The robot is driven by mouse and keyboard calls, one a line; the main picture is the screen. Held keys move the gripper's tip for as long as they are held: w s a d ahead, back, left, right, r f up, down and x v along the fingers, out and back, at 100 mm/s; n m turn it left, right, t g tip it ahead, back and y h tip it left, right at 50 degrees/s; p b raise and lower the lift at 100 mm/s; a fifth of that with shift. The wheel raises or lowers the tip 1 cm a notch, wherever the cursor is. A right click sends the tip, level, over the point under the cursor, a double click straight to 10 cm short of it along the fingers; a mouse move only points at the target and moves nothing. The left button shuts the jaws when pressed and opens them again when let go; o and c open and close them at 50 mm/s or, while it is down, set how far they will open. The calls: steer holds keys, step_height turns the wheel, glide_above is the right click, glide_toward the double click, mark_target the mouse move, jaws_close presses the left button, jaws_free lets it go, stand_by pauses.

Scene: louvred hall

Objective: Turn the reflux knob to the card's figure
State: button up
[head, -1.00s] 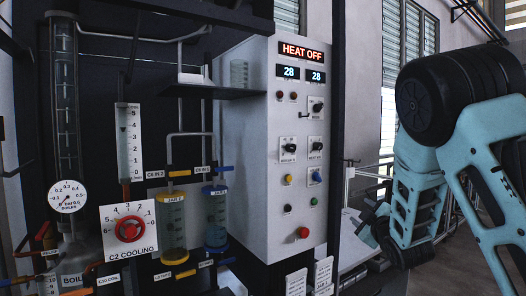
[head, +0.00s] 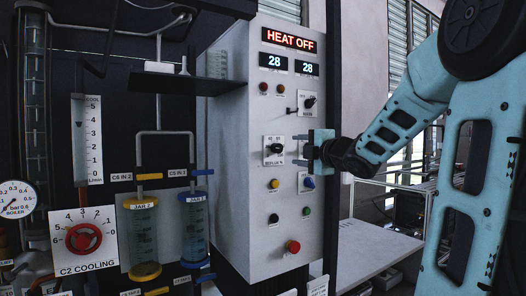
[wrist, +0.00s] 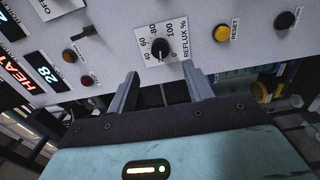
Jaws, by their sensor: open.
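The reflux knob (head: 275,148) is a black knob on a white square dial plate marked REFLUX %, on the front of the grey control panel. In the wrist view the knob (wrist: 160,48) lies just beyond the fingertips, with dial figures from 40 to 100 around it. Its exact setting is too small to read. My gripper (head: 299,149) is open and empty, to the right of the knob in the head view, its fingers pointing at the panel. In the wrist view the two fingers (wrist: 160,73) are apart, with the knob between their lines. White cards (head: 318,286) hang low, cut off and unreadable.
The panel (head: 230,150) shows HEAT OFF and two displays of 28. A red button (head: 293,247), yellow button (head: 274,184) and blue knob (head: 308,183) are close by. Two jars and the C2 cooling valve (head: 83,238) stand left. A white bench (head: 370,255) stands right.

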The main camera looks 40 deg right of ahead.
mark_target(279, 148)
steer(key=p+x, duration=0.1)
steer(key=x, duration=0.7)
steer(key=shift+w, duration=0.2)
steer(key=shift+w+d, duration=0.1)
steer(key=shift+w, duration=0.5)
jaws_close()
